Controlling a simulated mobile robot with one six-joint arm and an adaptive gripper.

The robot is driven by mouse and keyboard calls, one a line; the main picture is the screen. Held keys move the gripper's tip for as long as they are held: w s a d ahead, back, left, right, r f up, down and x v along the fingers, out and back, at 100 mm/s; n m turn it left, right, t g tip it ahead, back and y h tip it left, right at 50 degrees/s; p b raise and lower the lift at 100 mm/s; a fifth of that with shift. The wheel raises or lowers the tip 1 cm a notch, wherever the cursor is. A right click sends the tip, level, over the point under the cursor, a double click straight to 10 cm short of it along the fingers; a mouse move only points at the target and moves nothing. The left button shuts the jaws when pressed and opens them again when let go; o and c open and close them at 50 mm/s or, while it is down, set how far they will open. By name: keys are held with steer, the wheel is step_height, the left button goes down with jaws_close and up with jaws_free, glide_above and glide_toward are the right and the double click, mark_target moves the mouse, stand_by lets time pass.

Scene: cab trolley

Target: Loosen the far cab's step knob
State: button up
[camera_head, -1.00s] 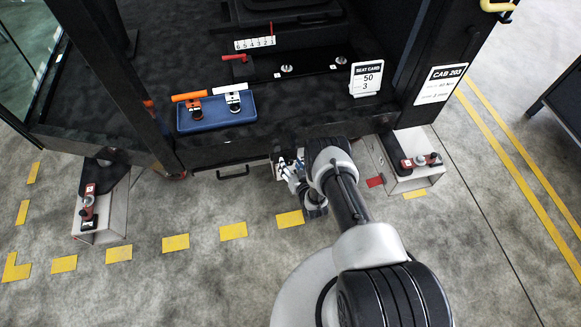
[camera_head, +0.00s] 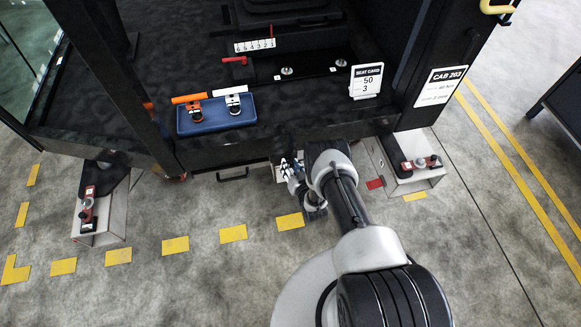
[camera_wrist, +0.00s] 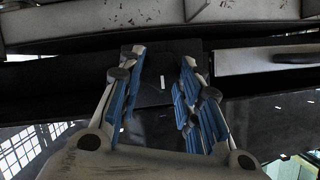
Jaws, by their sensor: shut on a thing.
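The cab (camera_head: 290,135) stands at the top of the head view, with a CAB 203 sign (camera_head: 440,86) on its right post. My gripper (camera_head: 288,165) is low at the cab's front sill, partly hidden by my own arm. In the wrist view my two blue-padded fingers (camera_wrist: 155,95) stand on either side of a dark step knob (camera_wrist: 150,72) with a short white mark. The fingers are shut on it. The knob's sides are partly hidden by the fingers, and in the head view it is hidden.
A blue tray (camera_head: 217,127) with an orange-handled tool and a white-handled one lies on the cab floor. Grey step boxes stand at left (camera_head: 112,215) and right (camera_head: 412,182). A black handle (camera_head: 232,174) is on the sill.

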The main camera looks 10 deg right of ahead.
stand_by(0.3)
steer(key=shift+a+f+n+t+h, duration=0.1)
steer(key=shift+a+n+t+h, duration=0.15)
steer(key=shift+n+h, duration=1.2)
steer(key=shift+a+f+n+t+h, duration=0.15)
steer(key=shift+n+h, duration=0.6)
steer(key=shift+n, duration=1.35)
steer(key=shift+a+f+n+t+h, duration=0.1)
steer(key=shift+a+n+t+h, duration=0.15)
steer(key=shift+n+h, duration=1.2)
steer(key=shift+r+n, duration=0.1)
steer(key=shift+n, duration=0.4)
steer(key=o, duration=1.1)
steer(key=shift+c, duration=0.2)
